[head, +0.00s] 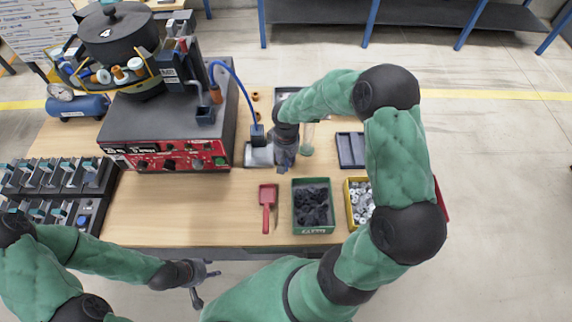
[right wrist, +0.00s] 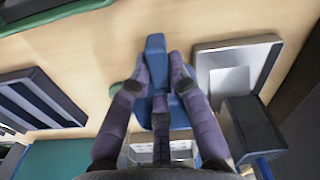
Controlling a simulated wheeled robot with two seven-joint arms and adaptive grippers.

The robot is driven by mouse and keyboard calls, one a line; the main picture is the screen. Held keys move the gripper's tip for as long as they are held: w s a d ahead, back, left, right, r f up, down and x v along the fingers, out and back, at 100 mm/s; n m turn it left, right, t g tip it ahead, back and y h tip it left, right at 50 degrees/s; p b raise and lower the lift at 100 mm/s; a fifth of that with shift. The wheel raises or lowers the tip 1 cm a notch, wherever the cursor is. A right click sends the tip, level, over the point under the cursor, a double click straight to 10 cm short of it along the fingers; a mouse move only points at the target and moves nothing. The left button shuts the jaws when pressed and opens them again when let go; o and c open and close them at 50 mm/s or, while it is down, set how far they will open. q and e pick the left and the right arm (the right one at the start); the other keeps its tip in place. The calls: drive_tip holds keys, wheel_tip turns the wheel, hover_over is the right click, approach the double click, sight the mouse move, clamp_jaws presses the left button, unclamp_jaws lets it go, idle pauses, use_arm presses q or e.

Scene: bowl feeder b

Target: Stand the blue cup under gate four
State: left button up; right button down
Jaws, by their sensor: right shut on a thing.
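My right gripper (head: 286,158) is over the table just right of the feeder. In the right wrist view, its fingers (right wrist: 158,82) are shut on a blue piece (right wrist: 155,45), which looks like the blue cup; the fingers hide much of it, and its base contact cannot be told. In the head view it is hidden by my gripper and arm. The feeder (head: 165,120) has a black bowl on top and a blue hose leading to a blue block (head: 257,137) left of my gripper. I cannot read any gate number. My left gripper (head: 201,284) is open and empty before the table's front edge.
A metal tray (right wrist: 275,50) lies beside the held piece. A red scoop (head: 268,196), a green bin (head: 313,231) of dark parts and a yellow bin (head: 350,222) stand at the front. A dark blue tray (head: 350,150) lies right.

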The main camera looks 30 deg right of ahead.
drive_tip(key=shift+w+d+f, duration=0.15)
drive_tip(key=shift+w+f, duration=0.05)
drive_tip(key=shift+f, duration=0.2)
drive_tip(key=shift+w+f+b, duration=0.1)
drive_tip(key=shift+f+b, duration=0.65)
drive_tip(key=shift+f, duration=0.8)
drive_tip(key=shift+f, duration=0.1)
drive_tip(key=c, duration=1.6)
unclamp_jaws()
drive_tip(key=shift+f, duration=0.1)
drive_tip(key=o, duration=0.4)
drive_tip(key=shift+o, duration=0.2)
